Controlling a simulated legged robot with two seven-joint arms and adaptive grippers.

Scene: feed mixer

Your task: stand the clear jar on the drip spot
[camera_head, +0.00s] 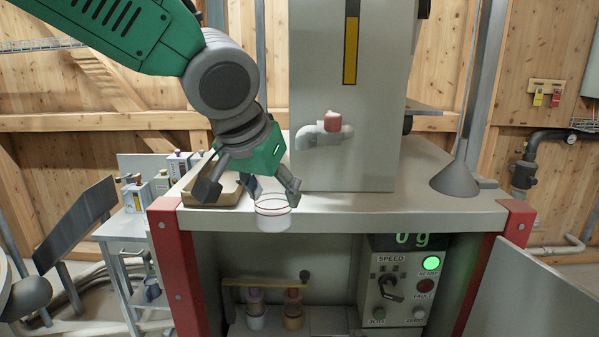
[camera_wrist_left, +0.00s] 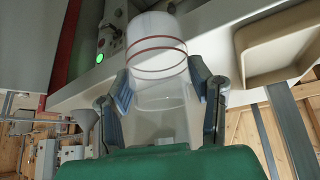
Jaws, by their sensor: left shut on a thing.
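The clear jar (camera_head: 272,222) has thin red rings around it and is between the fingers of my left gripper (camera_head: 248,190). In the left wrist view the jar (camera_wrist_left: 157,62) is between the two fingers (camera_wrist_left: 165,98), which are shut on it. In the head view the jar overlaps the front edge of the grey machine top (camera_head: 400,212); I cannot tell whether it touches it. A pale spout with a red top (camera_head: 333,122) is on the machine's upright housing, behind and right of the jar. I cannot make out a marked drip spot. My right gripper is not in view.
A tan tray (camera_head: 190,197) is on the machine top, left of the jar; it also shows in the wrist view (camera_wrist_left: 262,82). A grey cone (camera_head: 455,180) stands at right.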

